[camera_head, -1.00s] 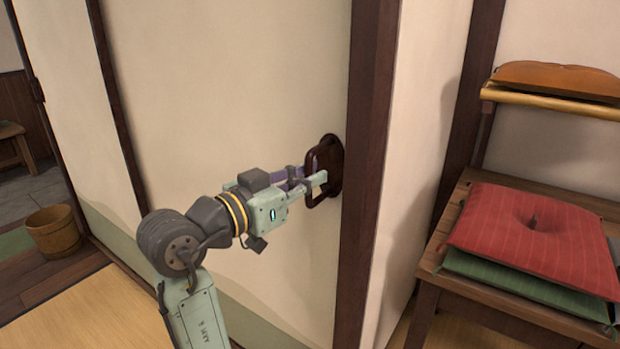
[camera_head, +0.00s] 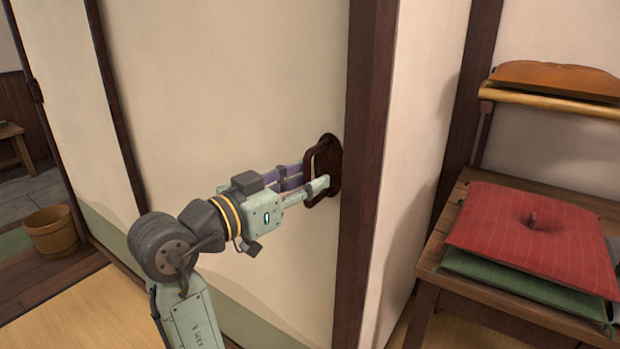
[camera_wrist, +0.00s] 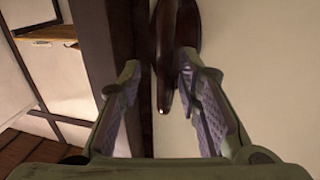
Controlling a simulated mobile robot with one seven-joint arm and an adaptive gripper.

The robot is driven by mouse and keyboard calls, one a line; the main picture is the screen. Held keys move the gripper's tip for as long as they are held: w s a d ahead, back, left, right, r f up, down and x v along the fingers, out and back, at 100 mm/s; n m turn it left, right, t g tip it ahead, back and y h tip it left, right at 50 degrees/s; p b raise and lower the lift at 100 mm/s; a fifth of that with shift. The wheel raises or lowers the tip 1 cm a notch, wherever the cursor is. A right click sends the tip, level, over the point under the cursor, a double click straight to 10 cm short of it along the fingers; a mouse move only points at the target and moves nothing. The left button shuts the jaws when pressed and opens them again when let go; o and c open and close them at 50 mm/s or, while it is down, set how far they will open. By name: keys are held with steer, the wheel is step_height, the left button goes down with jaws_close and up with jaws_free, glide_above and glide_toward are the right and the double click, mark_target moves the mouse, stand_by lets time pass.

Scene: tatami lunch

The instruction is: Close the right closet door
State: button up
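The closet door (camera_head: 220,90) is a large cream panel with a green lower band, standing next to a dark wooden post (camera_head: 366,150). A dark brown loop handle (camera_head: 333,153) on a round plate sits near its right edge. My gripper (camera_head: 308,178) is at the handle. In the wrist view the handle (camera_wrist: 166,60) hangs between the two spread fingers of my gripper (camera_wrist: 158,80), with gaps beside it. The fingers look open around the handle, not clamped on it. The far finger is partly hidden by the handle in the head view.
A wooden chair (camera_head: 455,215) with a red cushion (camera_head: 535,240) on a green one stands right of the post. A wooden bucket (camera_head: 52,232) stands on the floor at the far left. Tatami (camera_head: 90,315) shows at the lower left.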

steer(key=v, duration=1.1)
steer(key=shift+d, duration=0.1)
